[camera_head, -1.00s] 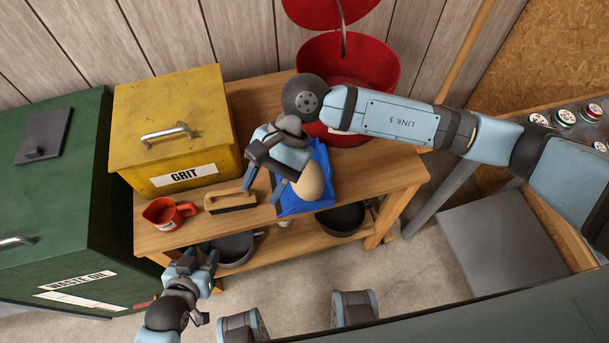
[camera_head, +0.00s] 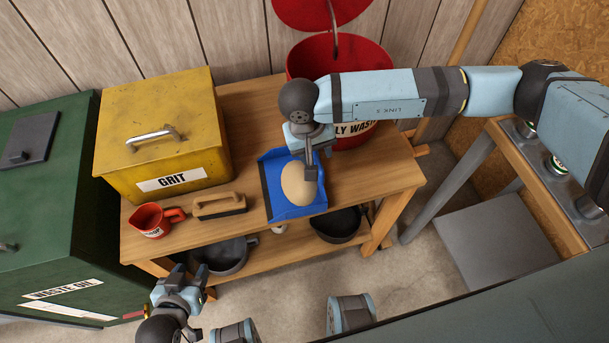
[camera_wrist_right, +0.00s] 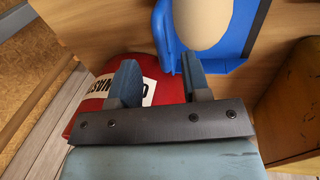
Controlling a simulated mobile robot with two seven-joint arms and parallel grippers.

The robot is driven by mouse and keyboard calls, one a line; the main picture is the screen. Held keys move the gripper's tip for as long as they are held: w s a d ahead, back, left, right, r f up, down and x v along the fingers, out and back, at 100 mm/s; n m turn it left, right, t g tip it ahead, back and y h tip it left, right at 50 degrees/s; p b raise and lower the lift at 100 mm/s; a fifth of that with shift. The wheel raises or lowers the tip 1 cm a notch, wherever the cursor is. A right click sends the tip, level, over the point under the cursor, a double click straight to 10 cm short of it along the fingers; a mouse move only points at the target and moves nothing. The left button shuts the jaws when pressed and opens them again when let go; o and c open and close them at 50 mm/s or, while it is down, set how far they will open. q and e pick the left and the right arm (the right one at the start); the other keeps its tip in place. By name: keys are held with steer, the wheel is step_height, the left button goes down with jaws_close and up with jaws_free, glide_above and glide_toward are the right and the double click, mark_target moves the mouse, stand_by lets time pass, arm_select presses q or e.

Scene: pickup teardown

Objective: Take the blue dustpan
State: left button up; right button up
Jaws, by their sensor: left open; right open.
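The blue dustpan (camera_head: 275,200) lies on the wooden bench top with a tan, egg-shaped object (camera_head: 299,184) resting in it. In the right wrist view, the dustpan (camera_wrist_right: 238,45) and the tan object (camera_wrist_right: 203,18) show at the top right. My right gripper (camera_head: 318,160) is open above the dustpan's back right part and hides some of it. In the right wrist view, one finger of the gripper (camera_wrist_right: 160,78) overlaps the dustpan's edge; I cannot tell whether they touch. My left gripper (camera_head: 186,272) is open and empty, low in front of the bench.
A yellow GRIT box (camera_head: 160,110), a red mug (camera_head: 150,220) and a wooden brush (camera_head: 219,206) stand left of the dustpan. A red bucket (camera_head: 320,60) with its lid up stands behind. Dark pans (camera_head: 338,224) sit on the lower shelf. A green waste-oil bin (camera_head: 40,220) is at left.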

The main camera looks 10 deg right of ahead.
mark_target(319, 163)
steer(key=shift+w+d+f+p, duration=0.1)
steer(key=shift+d+f+p, duration=0.15)
steer(key=shift+f, duration=1.1)
steer(key=shift+d+f+p, duration=0.1)
steer(key=shift+d+f, duration=0.2)
steer(key=shift+f, duration=1.05)
jaws_close()
